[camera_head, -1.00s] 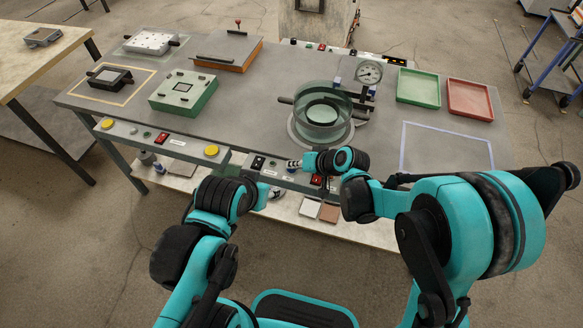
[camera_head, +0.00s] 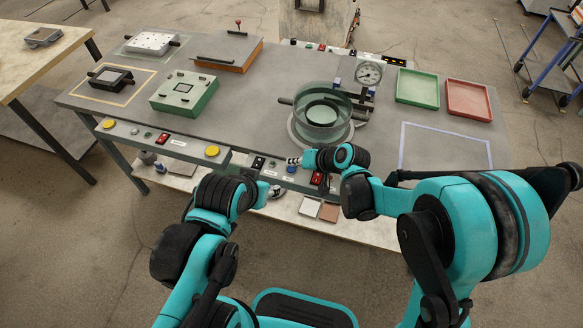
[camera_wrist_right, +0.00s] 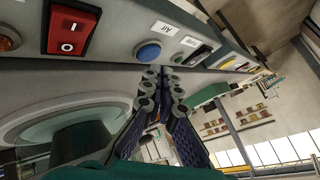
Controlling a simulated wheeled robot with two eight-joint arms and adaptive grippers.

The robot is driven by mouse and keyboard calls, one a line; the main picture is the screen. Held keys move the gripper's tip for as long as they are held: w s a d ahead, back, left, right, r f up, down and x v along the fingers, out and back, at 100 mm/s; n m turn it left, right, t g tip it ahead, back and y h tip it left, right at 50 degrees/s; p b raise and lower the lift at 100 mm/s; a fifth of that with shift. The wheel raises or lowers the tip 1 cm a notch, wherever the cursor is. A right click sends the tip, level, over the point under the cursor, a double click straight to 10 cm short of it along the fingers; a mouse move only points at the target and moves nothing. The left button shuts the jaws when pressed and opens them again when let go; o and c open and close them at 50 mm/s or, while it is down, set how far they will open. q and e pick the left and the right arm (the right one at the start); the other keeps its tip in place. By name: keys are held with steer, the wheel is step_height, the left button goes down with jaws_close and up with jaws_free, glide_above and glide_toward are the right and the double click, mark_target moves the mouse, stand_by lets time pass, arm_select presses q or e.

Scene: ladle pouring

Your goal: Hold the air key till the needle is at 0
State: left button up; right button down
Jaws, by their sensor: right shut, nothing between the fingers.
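The air key is a blue round button labelled "Air" (camera_wrist_right: 149,52) on the grey control strip in the right wrist view; it also shows in the head view (camera_head: 291,169). My right gripper (camera_head: 294,160) is shut and empty, just above the strip by the blue button. In the wrist view its fingertips (camera_wrist_right: 163,72) are together beside the button; I cannot tell whether they touch it. The round white gauge (camera_head: 368,72) stands behind the glass-walled vessel (camera_head: 322,118); its needle is too small to read. My left arm is low at centre-left, its gripper hidden.
A red rocker switch (camera_wrist_right: 73,27) and a black switch (camera_wrist_right: 200,54) flank the air key. A green tray (camera_head: 417,88) and a red tray (camera_head: 469,99) lie at the right. A green box (camera_head: 184,92) stands left. The table's middle is clear.

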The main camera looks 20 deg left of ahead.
mark_target(294, 170)
steer(key=shift+r+p, duration=1.9)
steer(key=shift+r, duration=0.7)
steer(key=shift+f, duration=0.1)
steer(key=s+d+r+m+t+h, duration=0.1)
steer(key=s+d+r+h, duration=0.15)
steer(key=d, duration=0.55)
steer(key=s+d+r+m+t+h, duration=0.1)
steer(key=s+d+r, duration=0.25)
steer(key=d, duration=0.35)
steer(key=s+d+r+m+t+h, duration=0.1)
steer(key=s+d+r+h, duration=0.15)
steer(key=d, duration=0.55)
steer(key=s+d+h, duration=0.2)
steer(key=s+d, duration=0.6)
steer(key=d, duration=0.1)
steer(key=shift+r+m, duration=0.25)
steer(key=shift+m, duration=0.15)
